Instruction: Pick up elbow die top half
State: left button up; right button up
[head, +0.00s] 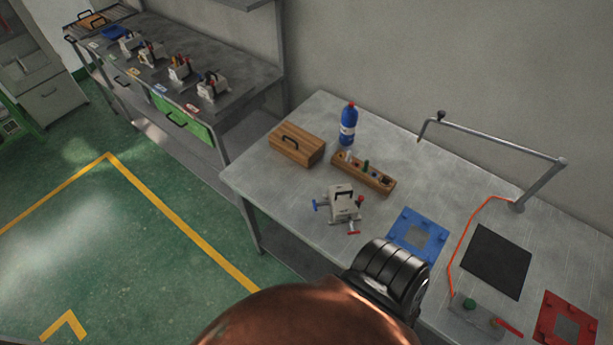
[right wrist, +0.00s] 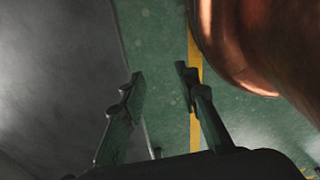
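In the head view no fingers show. My left gripper is in neither view.
Near the die are a wooden box (head: 297,145), a blue bottle (head: 348,125), a wooden tool block (head: 378,180) and a blue fixture plate (head: 407,236). A black mat (head: 496,262), a red plate (head: 570,322) and a bent metal arm (head: 490,134) are at right. Several dies stand on the far bench (head: 235,75).

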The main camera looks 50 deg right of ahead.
aim_at(342, 199)
jog(key=i, duration=1.9)
jog(key=z, duration=3.15)
